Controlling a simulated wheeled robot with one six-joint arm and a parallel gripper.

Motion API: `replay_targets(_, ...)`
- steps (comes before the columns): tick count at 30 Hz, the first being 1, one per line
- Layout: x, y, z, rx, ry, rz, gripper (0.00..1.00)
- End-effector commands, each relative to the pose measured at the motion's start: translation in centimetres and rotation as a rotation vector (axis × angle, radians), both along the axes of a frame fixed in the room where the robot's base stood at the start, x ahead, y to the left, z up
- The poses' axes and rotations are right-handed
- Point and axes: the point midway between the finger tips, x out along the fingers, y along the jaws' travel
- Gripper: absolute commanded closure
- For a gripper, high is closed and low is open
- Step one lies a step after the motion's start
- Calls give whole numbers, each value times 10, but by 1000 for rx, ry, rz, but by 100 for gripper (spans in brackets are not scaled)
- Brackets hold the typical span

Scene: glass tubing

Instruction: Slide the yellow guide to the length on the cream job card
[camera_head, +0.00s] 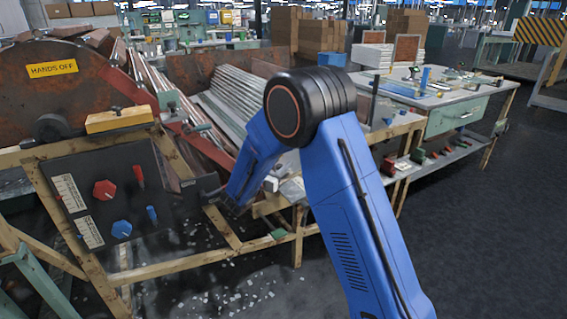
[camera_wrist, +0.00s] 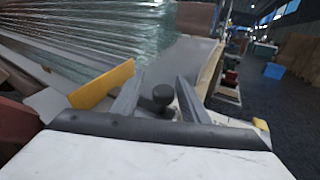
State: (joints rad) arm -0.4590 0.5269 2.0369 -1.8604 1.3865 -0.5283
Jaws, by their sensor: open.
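My gripper (camera_wrist: 160,88) is open in the wrist view, its two grey fingers apart. A dark round knob (camera_wrist: 163,96) shows between the fingers, and I cannot tell whether they touch it. A slanted yellow piece (camera_wrist: 103,85), which looks like the guide, lies just left of the left finger. In the head view my blue arm hides the gripper and the guide. I cannot make out a job card for certain; two cream cards with printed marks, an upper one (camera_head: 69,193) and a lower one (camera_head: 90,232), are on the dark panel at left.
The dark panel (camera_head: 125,185) carries red and blue knobs. A yellow block (camera_head: 118,120) lies above it, below a "HANDS OFF" sign (camera_head: 52,69). Glass tubes (camera_head: 225,105) lie stacked behind my arm. A bench (camera_head: 440,100) stands right. Floor at lower right is clear.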

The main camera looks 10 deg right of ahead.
Motion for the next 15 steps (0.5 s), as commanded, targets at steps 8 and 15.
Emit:
replay_targets(8,-27,29,0,0,-1,3,59)
replay_targets(15,-34,35,0,0,-1,1,59)
